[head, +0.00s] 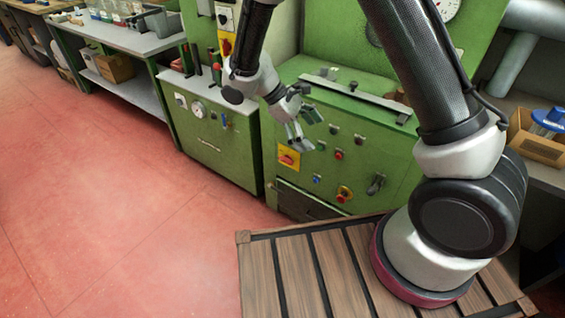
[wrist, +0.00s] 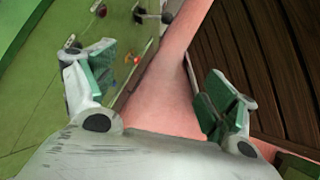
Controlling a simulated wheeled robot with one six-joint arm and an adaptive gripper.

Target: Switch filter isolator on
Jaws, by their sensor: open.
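A yellow plate with a red rotary handle (head: 288,158) sits on the left of the green machine's front. Another yellow plate with a red handle (head: 226,46) is on the green cabinet further left, below a white switch box (head: 225,18). No label is readable, so I cannot tell which one is the filter isolator or what its position is. My gripper (head: 306,128) is open and empty. In the head view it appears just above and right of the nearer yellow plate, apparently not touching it. In the wrist view, its green-padded fingers (wrist: 160,90) are spread with floor between them.
A wooden slatted platform (head: 300,262) lies in front, under my arm. Red floor (head: 110,200) is clear at left. A workbench (head: 130,40) stands behind.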

